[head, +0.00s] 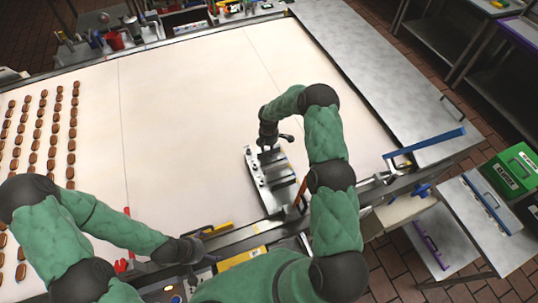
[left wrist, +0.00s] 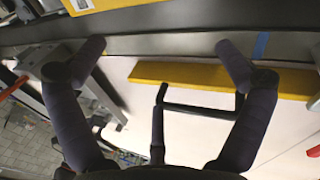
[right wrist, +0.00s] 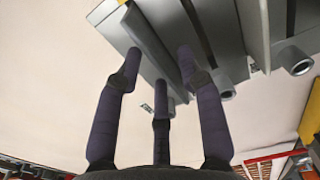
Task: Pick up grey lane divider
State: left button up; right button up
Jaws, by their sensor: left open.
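The grey lane divider (head: 268,182) is a metallic block with several plates and round posts. It lies on the white belt near the front edge in the head view. My right gripper (head: 274,141) is at its far end. In the right wrist view, the fingers (right wrist: 158,58) stand on both sides of a grey plate of the divider (right wrist: 152,38), closer together than the left fingers; whether they press on it is unclear. My left gripper (head: 204,246) is low at the belt's front edge. Its fingers (left wrist: 160,48) are wide apart and empty in the left wrist view.
Rows of brown cream sandwiches (head: 38,130) lie on the belt's left side. A yellow bar (left wrist: 205,78) and a dark handle are near my left gripper. A blue-handled bar (head: 430,142) is at the right. The belt's middle is clear.

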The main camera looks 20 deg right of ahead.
jog(key=shift+f, duration=1)
jog(key=shift+c, duration=0.3)
grip_shut()
jog(key=shift+r, duration=0.1)
